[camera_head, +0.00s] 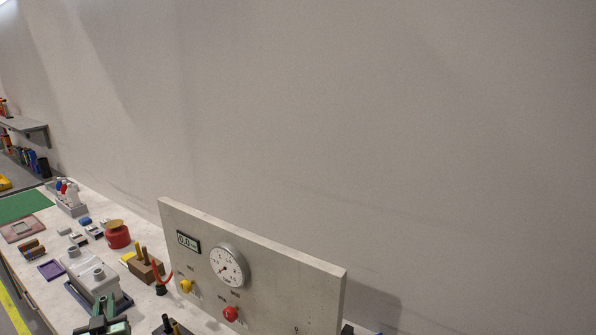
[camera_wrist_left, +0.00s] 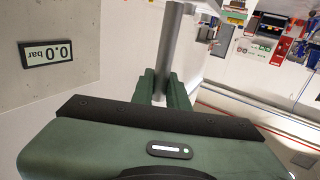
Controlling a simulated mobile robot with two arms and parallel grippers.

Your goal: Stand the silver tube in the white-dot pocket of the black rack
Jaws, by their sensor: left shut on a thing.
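The silver tube (camera_wrist_left: 171,38) is a plain grey cylinder in the left wrist view. It stands out from between the green fingers of my left gripper (camera_wrist_left: 163,86), which is shut on it. In the head view my left gripper (camera_head: 104,316) shows at the bottom edge, in front of the grey two-knobbed fixture; the tube cannot be made out there. A black block (camera_head: 168,328) with a brass-coloured piece is cut off at the bottom edge; I cannot tell whether it is the rack. No white dot is visible. My right gripper is out of view.
A grey panel (camera_head: 290,275) with a dial, a "0.0 bar" display and yellow and red knobs stands right of my left gripper. A wooden block (camera_head: 146,270) with pegs, a red canister (camera_head: 117,235) and a purple pad (camera_head: 51,270) lie on the pale bench.

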